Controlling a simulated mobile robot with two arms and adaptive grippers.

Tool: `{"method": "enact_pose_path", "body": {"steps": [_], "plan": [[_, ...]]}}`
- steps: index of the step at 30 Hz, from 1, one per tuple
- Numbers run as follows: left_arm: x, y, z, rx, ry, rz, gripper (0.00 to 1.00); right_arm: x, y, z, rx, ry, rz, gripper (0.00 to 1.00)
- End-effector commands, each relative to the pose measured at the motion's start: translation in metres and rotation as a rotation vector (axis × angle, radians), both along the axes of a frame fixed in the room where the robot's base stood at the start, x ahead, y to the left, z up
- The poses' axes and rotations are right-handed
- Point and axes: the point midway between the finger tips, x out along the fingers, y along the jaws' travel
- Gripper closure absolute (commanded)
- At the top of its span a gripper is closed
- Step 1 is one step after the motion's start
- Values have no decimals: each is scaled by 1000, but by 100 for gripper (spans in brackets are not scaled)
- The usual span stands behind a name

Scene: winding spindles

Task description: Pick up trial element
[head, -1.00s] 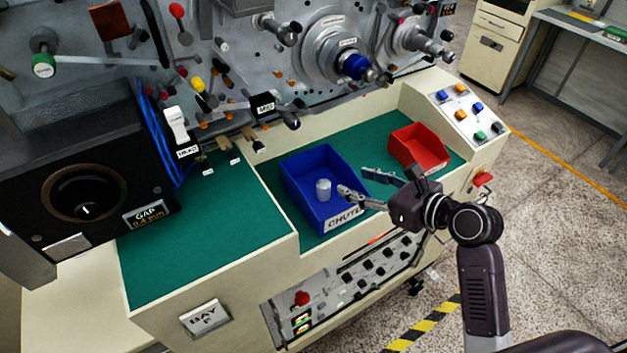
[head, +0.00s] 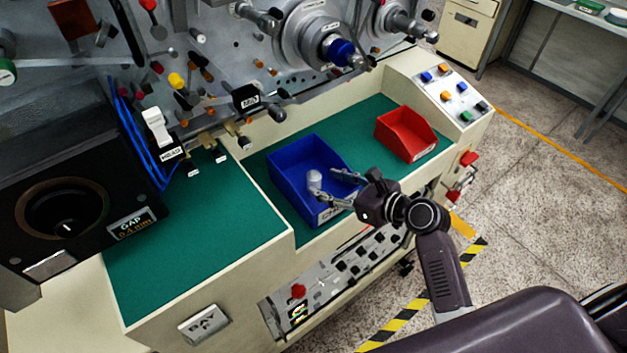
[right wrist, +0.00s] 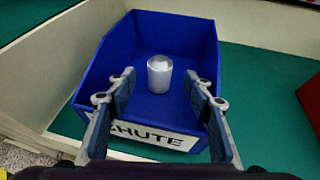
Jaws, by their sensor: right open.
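The trial element looks to be the small silver-white cylinder (head: 314,181) standing upright in the blue chute bin (head: 285,177). It also shows in the right wrist view (right wrist: 160,74), near the middle of the bin's floor. My right gripper (head: 325,185) is open at the bin's front edge, its fingers reaching over the labelled front wall. In the right wrist view the two fingers (right wrist: 161,88) are spread to either side of the cylinder's line, with the cylinder beyond their tips and nothing between them. My left gripper is not in view.
A red bin (head: 405,135) stands to the right on the green mat (head: 190,235). A button panel (head: 452,95) is at the right end. The machine's panel with knobs and spindles rises behind the bins. A black gap gauge box (head: 60,190) is at the left.

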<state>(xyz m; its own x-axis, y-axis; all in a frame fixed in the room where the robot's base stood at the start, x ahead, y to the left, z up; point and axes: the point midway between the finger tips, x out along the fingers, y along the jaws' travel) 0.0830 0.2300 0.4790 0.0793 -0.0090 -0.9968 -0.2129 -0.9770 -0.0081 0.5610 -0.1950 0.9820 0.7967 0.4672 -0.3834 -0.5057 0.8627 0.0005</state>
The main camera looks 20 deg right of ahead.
Motion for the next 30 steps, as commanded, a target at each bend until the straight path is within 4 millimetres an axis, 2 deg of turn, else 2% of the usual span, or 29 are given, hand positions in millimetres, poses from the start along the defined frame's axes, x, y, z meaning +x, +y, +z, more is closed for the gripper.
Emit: {"method": "enact_pose_path", "body": {"steps": [3, 5, 12, 21, 30], "plan": [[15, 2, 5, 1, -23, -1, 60, 13, 7, -4, 2, 0, 0, 53], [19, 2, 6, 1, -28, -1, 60, 21, 12, -8, 1, 1, 1, 53], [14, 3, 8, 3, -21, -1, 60, 41, 25, -19, 1, 0, 0, 53], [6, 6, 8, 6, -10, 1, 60, 43, 25, -21, -1, 1, 0, 54], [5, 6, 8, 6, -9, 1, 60, 43, 25, -21, -1, 1, 0, 87]]}}
